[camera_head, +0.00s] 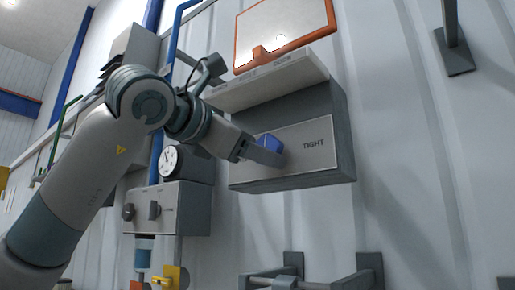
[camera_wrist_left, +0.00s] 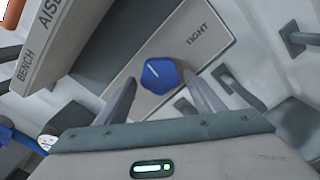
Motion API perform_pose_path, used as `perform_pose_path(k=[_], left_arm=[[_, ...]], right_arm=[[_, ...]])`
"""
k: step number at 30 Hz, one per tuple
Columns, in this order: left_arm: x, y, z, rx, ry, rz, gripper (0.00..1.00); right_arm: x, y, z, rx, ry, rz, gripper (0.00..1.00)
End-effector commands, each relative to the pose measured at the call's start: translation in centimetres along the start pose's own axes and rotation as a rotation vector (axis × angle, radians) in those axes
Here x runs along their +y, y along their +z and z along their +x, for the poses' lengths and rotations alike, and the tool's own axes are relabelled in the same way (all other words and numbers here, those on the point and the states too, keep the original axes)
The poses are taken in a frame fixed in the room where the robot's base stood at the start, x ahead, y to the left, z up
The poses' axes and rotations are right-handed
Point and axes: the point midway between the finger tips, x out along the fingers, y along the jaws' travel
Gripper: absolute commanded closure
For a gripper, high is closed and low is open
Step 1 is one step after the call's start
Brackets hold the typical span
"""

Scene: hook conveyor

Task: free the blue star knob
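The blue star knob (camera_head: 268,142) sits on the light front panel of a grey box (camera_head: 334,120), left of the word TIGHT. In the left wrist view the knob (camera_wrist_left: 160,76) shows whole, with a white pointer line toward its upper left. My left gripper (camera_head: 266,152) is at the knob, and one finger hides the knob's lower part in the head view. In the left wrist view its two fingers are apart, one on each side of the knob, with a visible gap on both sides. I cannot tell how deep they reach. My right gripper is not in view.
A pale sign ledge (camera_head: 270,82) and an orange-framed board (camera_head: 284,32) are above the box. A round gauge (camera_head: 169,160) and a box with dark knobs (camera_head: 168,208) are at lower left. Dark brackets (camera_head: 368,268) jut out below. The wall right of the box is mostly bare.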

Motion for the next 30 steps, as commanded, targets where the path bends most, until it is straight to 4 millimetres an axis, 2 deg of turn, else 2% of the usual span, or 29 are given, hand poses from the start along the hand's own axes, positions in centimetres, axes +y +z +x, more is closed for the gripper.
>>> perform_pose_path(k=[11, 17, 23, 30], left_arm=[[0.0, 0.0, -0.1, -0.001, 0.001, 0.001, 0.33], [0.0, 0.1, -1.3, -0.003, 0.001, 0.001, 0.33], [0.1, 0.1, -4.1, -0.004, 0.003, 0.002, 0.33], [0.1, 0.0, -8.9, -0.003, 0.004, 0.002, 0.33]], right_arm=[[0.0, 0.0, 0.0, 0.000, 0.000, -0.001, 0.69], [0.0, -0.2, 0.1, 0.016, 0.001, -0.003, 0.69], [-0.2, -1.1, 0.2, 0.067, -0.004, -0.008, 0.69], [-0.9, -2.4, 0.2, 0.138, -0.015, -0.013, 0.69]])
